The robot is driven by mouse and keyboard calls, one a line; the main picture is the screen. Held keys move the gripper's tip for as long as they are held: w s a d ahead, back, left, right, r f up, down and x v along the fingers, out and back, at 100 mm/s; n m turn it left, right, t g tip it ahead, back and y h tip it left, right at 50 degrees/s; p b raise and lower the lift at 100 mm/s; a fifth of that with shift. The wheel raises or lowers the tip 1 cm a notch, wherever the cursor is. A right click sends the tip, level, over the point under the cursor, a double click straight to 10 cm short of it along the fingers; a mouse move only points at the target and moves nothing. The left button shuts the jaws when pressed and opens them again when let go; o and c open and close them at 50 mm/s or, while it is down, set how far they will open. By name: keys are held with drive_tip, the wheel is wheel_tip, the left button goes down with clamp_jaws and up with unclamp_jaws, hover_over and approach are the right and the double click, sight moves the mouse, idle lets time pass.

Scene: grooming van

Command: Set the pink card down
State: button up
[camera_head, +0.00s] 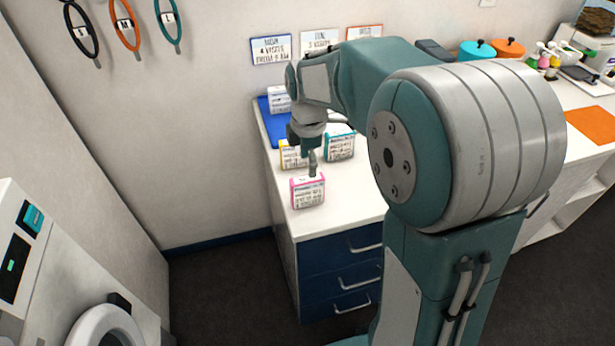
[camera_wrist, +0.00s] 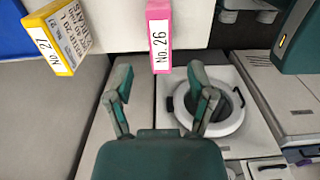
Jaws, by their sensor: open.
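The pink card (camera_head: 307,191), a pink-edged block with printed text on its face, stands upright on the white counter (camera_head: 350,212) near its front left corner. In the wrist view its pink edge (camera_wrist: 159,28) shows the label "No. 26". My gripper (camera_head: 308,160) is just behind and above the card in the head view. In the wrist view my gripper (camera_wrist: 161,82) is open, its two fingers wide apart. The card's near end lies beyond the fingertips, between their lines, and I see no finger touching it.
A yellow-edged card (camera_head: 291,155), labelled "No. 27" in the wrist view (camera_wrist: 60,40), and a teal-edged card (camera_head: 340,147) stand close behind. A white card (camera_head: 279,99) is by the blue mat (camera_head: 264,108). Bare counter lies right of the pink card; drawers (camera_head: 345,268) are below.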

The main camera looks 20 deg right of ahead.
wheel_tip(320, 180, up, 3)
drive_tip(key=shift+r, duration=0.15)
drive_tip(key=shift+s+r, duration=0.1)
drive_tip(key=shift+r, duration=0.15)
drive_tip(key=s+r+m+t, duration=0.2)
drive_tip(key=s+m, duration=0.7)
drive_tip(key=s, duration=0.1)
drive_tip(key=s+r+m+t, duration=0.2)
drive_tip(key=s+m+t, duration=0.1)
drive_tip(key=s+m, duration=0.6)
drive_tip(key=shift+s+t, duration=0.3)
drive_tip(key=shift+s, duration=0.6)
